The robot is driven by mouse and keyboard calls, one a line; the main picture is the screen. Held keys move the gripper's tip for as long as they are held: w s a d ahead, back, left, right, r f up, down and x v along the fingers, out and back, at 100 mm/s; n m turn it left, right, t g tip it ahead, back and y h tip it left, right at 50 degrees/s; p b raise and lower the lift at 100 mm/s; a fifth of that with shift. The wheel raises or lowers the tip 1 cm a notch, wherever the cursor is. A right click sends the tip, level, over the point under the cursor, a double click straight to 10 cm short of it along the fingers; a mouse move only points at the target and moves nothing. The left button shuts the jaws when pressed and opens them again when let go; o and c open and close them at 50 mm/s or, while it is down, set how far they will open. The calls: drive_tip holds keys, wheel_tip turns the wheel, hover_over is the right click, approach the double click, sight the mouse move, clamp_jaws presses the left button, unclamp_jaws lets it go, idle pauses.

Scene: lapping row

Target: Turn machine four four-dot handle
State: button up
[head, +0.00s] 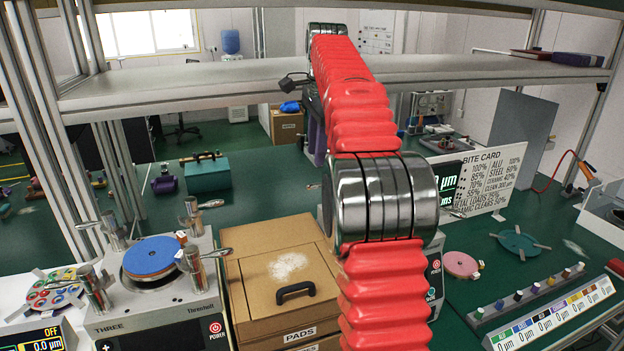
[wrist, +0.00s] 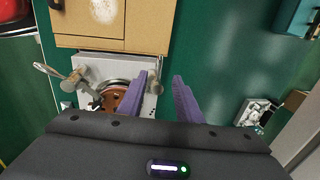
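Machine four appears in the wrist view as a pale machine (wrist: 91,66) with a brown disc (wrist: 116,98), beside the tan box. A metal lever handle (wrist: 47,70) shows at its left corner, and another metal post (wrist: 155,87) stands at its right edge near my left finger. Dots on the handles are too small to tell. My gripper (wrist: 158,78) is open with two purple fingers apart and nothing between them. In the head view its purple fingers (head: 317,142) hang down beyond my red arm, which hides most of this machine.
Machine THREE (head: 155,290) with a blue disc stands left of the tan PADS box (head: 280,262). A shelf (head: 200,82) spans above the bench. A teal box (head: 205,172) sits behind.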

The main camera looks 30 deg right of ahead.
sight(313, 185)
drive_tip(key=f, duration=0.3)
drive_tip(key=w+f, duration=0.1)
drive_tip(key=f, duration=0.5)
drive_tip(key=shift+w+d, duration=0.25)
drive_tip(key=shift+w, duration=0.1)
drive_tip(key=shift+c, duration=0.5)
clamp_jaws()
drive_tip(key=shift+a, duration=0.15)
